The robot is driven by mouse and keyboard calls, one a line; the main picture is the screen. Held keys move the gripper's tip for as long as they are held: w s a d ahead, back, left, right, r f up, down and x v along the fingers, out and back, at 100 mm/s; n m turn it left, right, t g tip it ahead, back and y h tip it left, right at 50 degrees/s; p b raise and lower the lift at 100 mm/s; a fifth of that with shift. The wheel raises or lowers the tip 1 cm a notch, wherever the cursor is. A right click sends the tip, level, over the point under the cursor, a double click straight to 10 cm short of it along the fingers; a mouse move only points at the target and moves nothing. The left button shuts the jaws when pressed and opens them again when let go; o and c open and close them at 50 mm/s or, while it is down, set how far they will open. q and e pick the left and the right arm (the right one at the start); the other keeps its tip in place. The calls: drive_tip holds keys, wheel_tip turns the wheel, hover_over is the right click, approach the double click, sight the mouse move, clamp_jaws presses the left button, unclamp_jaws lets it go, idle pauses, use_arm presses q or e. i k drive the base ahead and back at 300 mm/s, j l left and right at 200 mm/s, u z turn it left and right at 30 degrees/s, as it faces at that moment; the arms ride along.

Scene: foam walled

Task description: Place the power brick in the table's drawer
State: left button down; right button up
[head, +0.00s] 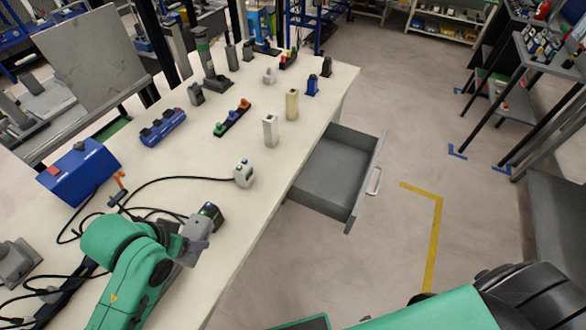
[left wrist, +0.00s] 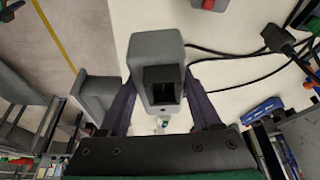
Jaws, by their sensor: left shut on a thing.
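The power brick (left wrist: 155,48) is a grey block with a black socket in its near end. In the left wrist view it sits between the two purple fingers of my left gripper (left wrist: 158,95), which is shut on it. In the head view the dark end of the brick (head: 211,213) shows past my left gripper (head: 200,233), over the near part of the table (head: 240,215). The grey drawer (head: 328,172) is pulled out from the table's right side and looks empty. It lies ahead and to the right of the gripper. My right gripper is out of view.
A white box with a cable (head: 243,174) lies between the gripper and the drawer. A cream block (head: 291,103), white block (head: 270,130) and several small devices stand farther back. Black cables and a blue box (head: 80,172) are at left. Floor right of the drawer is clear.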

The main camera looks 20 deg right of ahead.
sight(332, 160)
drive_tip(key=l+u, duration=0.35)
drive_tip(key=l, duration=2.05)
drive_tip(key=i+l, duration=0.2)
drive_tip(key=i+l+u, duration=0.1)
drive_tip(key=i+l, duration=0.15)
drive_tip(key=l, duration=0.2)
drive_tip(key=i+l+u, duration=0.1)
drive_tip(key=i+l, duration=0.1)
drive_tip(key=l, duration=0.1)
